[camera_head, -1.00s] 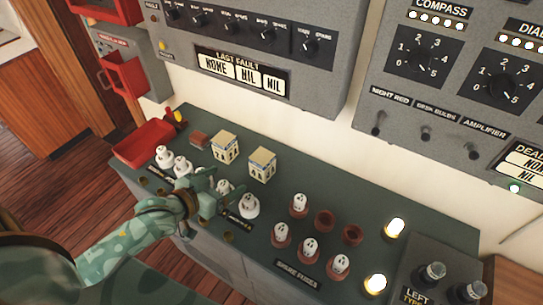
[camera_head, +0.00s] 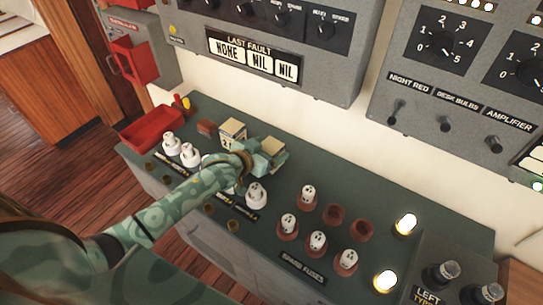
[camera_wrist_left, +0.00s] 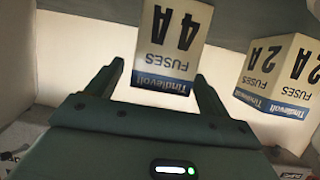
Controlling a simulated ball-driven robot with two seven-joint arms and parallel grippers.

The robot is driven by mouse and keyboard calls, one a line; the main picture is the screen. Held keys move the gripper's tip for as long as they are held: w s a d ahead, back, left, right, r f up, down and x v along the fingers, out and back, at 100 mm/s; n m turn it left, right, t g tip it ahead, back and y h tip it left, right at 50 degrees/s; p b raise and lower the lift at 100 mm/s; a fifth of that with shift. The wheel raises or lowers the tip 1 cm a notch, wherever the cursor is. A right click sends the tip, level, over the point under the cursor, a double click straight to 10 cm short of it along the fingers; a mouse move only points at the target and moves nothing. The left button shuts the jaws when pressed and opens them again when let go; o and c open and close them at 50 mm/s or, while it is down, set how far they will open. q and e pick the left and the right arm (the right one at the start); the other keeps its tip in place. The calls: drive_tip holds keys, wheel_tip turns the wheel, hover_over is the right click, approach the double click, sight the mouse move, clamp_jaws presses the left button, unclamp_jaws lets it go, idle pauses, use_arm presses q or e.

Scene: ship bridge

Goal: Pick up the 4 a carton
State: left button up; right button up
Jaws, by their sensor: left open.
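The 4 A carton (camera_wrist_left: 178,48), a cream box with a blue band, stands upside down in the left wrist view, just ahead of and between the fingers of my left gripper (camera_wrist_left: 160,82). In the head view my left gripper (camera_head: 264,156) is open at this carton (camera_head: 271,145) and hides much of it. The jaws are not closed on it. The 2 A carton (camera_wrist_left: 285,72) stands beside it, to the right in the wrist view; in the head view it is to the left (camera_head: 232,130). My right gripper is not in view.
White fuse holders (camera_head: 190,155) stand under and beside my left arm. Several spare fuses (camera_head: 317,240) stand in brown sockets at right. The grey panel (camera_head: 280,95) rises behind.

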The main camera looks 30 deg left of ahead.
use_arm(q)
drive_tip(key=shift+s, duration=0.1)
drive_tip(key=shift+c, duration=1.2)
drive_tip(key=c, duration=1)
drive_tip(key=shift+r, duration=0.1)
drive_tip(key=shift+c, duration=0.2)
